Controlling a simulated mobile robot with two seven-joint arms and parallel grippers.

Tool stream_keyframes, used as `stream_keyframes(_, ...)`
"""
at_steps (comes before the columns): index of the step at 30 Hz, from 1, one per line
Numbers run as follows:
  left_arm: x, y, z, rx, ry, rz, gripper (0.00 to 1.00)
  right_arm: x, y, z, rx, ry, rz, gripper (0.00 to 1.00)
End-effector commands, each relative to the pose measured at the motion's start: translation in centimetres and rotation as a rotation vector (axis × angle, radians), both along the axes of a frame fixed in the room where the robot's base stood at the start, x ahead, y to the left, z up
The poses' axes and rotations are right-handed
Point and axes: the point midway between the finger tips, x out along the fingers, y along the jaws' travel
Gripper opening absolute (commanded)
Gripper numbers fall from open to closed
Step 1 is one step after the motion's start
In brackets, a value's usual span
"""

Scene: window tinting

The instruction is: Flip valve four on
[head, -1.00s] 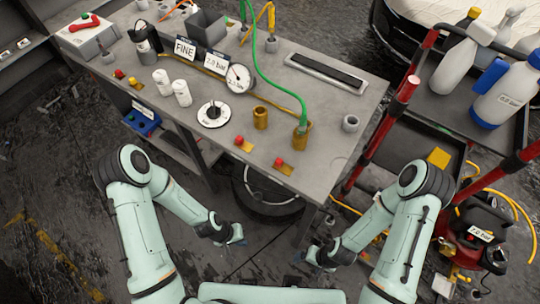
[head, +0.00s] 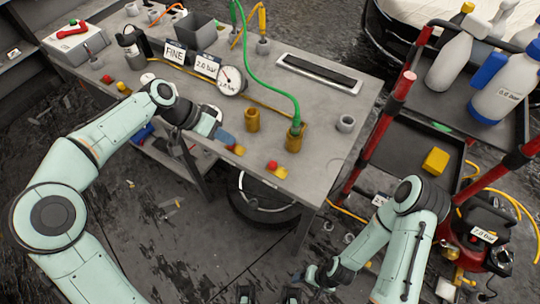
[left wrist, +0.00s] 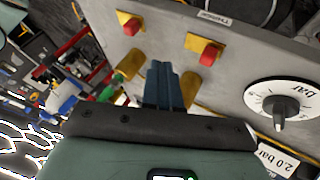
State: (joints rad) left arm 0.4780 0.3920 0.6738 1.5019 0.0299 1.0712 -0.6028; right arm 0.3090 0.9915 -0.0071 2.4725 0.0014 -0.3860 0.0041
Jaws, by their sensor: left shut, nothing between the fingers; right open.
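Several red-knobbed valves on yellow bases line the bench's front edge. No number is legible on any. My left gripper (head: 224,137) is shut and empty over the front edge. In the left wrist view its fingers (left wrist: 163,84) point toward the bench, with the nearer valve (left wrist: 210,54) and the right-hand valve (left wrist: 131,26) beyond the tips. My right gripper (head: 306,277) is open, low, away from the bench.
Brass cups (head: 252,120), a green hose (head: 250,65) and a gauge (head: 230,80) stand behind the valves. A red-posted cart (head: 395,110) stands right of the bench.

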Motion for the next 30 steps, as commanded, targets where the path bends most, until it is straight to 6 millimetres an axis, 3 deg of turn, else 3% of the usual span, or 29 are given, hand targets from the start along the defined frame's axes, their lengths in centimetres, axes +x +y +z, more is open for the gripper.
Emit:
stream_keyframes(17, 0.0, -0.3, -0.1, 0.000, -0.003, -0.007, 0.00, 0.0, 0.1, 0.0, 0.002, 0.001, 0.002, 0.85)
stream_keyframes(30, 0.7, -5.3, -6.8, -0.002, 0.001, -0.008, 0.00, -0.1, 0.1, -0.1, 0.002, 0.001, 0.002, 0.85)
